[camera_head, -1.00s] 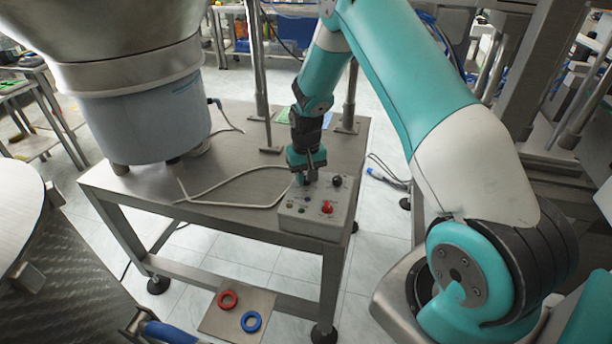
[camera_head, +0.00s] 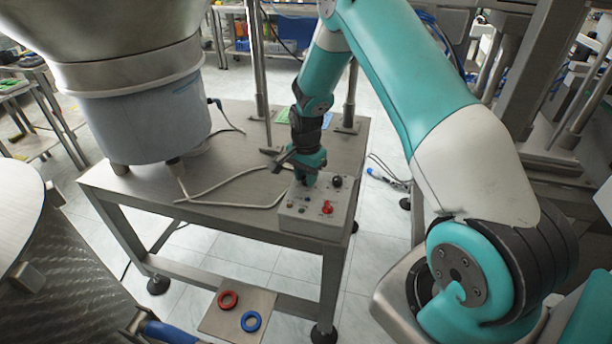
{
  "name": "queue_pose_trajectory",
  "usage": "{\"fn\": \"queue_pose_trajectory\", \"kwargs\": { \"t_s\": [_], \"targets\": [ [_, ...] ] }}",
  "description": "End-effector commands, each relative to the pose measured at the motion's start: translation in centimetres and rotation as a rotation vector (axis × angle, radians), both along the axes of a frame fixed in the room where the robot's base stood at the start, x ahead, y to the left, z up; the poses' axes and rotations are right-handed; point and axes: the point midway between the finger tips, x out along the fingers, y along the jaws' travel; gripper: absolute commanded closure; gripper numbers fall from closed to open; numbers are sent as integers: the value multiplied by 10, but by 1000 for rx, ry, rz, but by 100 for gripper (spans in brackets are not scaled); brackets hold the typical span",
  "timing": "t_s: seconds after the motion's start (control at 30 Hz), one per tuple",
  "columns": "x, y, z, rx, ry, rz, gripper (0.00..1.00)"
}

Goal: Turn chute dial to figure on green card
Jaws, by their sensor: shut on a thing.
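The control box (camera_head: 312,229) sits at the front right corner of the steel table. My gripper (camera_head: 305,182) points down at the box's upper left part and is shut on a dial there. The fingers hide most of that dial, so its pointer and figures cannot be read. A black knob (camera_head: 337,182) and a red knob (camera_head: 327,207) stand on the box to the right of my gripper. The green card (camera_head: 283,116) lies at the back of the table beside my arm, partly covered; its figure is too small to read.
A blue card (camera_head: 320,118) lies right of the green one. A large feeder bowl (camera_head: 142,120) stands on the table's (camera_head: 235,215) left, with a pale cable (camera_head: 235,183) running to the box. Metal posts rise behind. Red (camera_head: 228,299) and blue (camera_head: 251,321) rings lie on a low plate.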

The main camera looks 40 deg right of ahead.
Motion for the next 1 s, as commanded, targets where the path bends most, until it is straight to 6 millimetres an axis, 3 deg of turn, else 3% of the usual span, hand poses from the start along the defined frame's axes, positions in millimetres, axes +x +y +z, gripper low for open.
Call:
{"fn": "queue_pose_trajectory", "kwargs": {
  "t_s": [0.5, 1.0],
  "targets": [
    [0, -1, 1, -2, 0, -443, 96],
    [0, -1, 1, -2, 0, -622, 96]
  ]
}}
